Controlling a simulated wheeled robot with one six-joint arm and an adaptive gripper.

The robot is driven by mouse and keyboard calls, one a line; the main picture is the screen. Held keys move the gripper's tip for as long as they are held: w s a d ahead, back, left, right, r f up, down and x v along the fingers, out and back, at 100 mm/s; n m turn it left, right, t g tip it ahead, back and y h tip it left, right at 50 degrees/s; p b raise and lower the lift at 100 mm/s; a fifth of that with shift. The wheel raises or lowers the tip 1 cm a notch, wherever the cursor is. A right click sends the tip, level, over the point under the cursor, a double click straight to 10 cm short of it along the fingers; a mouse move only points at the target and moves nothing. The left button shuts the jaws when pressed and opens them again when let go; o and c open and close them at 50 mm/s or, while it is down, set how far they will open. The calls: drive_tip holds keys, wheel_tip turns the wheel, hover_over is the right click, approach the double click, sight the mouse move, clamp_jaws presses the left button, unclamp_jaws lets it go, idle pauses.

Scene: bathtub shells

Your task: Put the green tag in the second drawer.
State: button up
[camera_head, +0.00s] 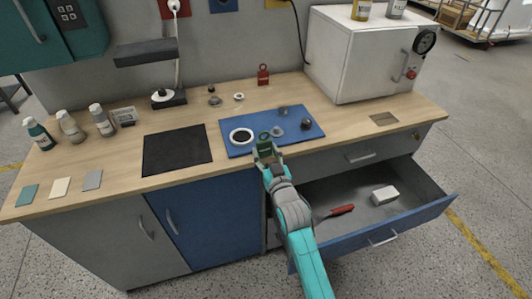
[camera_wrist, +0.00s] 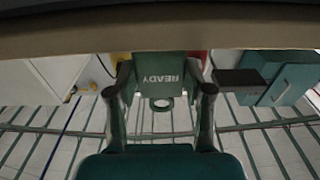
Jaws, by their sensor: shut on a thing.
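The green tag (camera_wrist: 160,68) reads "READY" and has a ring at one end. It sits between the two fingers of my gripper (camera_wrist: 160,92) in the wrist view. In the head view my gripper (camera_head: 267,152) is shut on the green tag (camera_head: 264,147), at the front edge of the blue mat. I cannot tell its exact height above the counter. The second drawer (camera_head: 428,210), with a blue front, is pulled open below the closed top drawer (camera_head: 360,157), to the right of my gripper. My arm hides the drawer's left end.
The drawer holds a red-handled tool (camera_head: 342,210) and a white block (camera_head: 385,195), with bare floor around them. The blue mat (camera_head: 305,122) carries several small parts. A red tag (camera_head: 263,75) stands behind it. A white oven-like box (camera_head: 355,55) stands at the back right.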

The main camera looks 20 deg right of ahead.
drive_tip(key=o, duration=1.2)
drive_tip(key=shift+c, duration=0.2)
drive_tip(key=shift+r, duration=0.1)
drive_tip(key=s, duration=1.2)
drive_tip(key=shift+f, duration=0.35)
